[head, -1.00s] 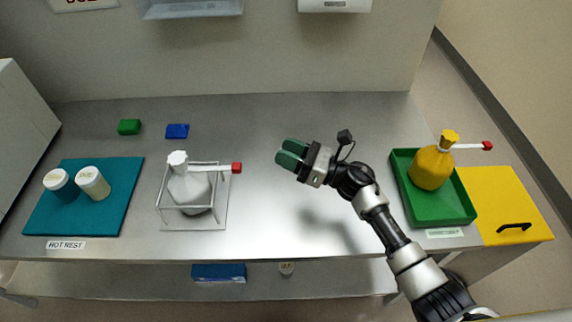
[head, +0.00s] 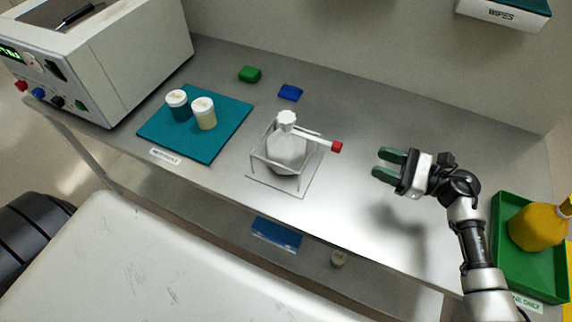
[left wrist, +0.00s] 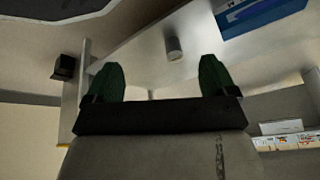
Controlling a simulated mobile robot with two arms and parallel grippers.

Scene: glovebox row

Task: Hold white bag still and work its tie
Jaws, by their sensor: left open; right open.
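The white bag (head: 287,154) stands upright in a wire frame holder (head: 312,178) on the steel bench. Its neck is gathered at the top, and a white tie with a red end (head: 337,147) sticks out to the right. My right gripper (head: 383,166) is open and empty above the bench, to the right of the bag and apart from the red end. My left gripper is not in the head view. In the left wrist view its two green fingers (left wrist: 160,82) are spread with nothing between them, away from the bag.
A teal mat (head: 228,130) holds two lidded jars left of the bag. A green block (head: 250,74) and a blue block (head: 290,92) lie behind. A boxy instrument (head: 135,60) occupies the left end.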

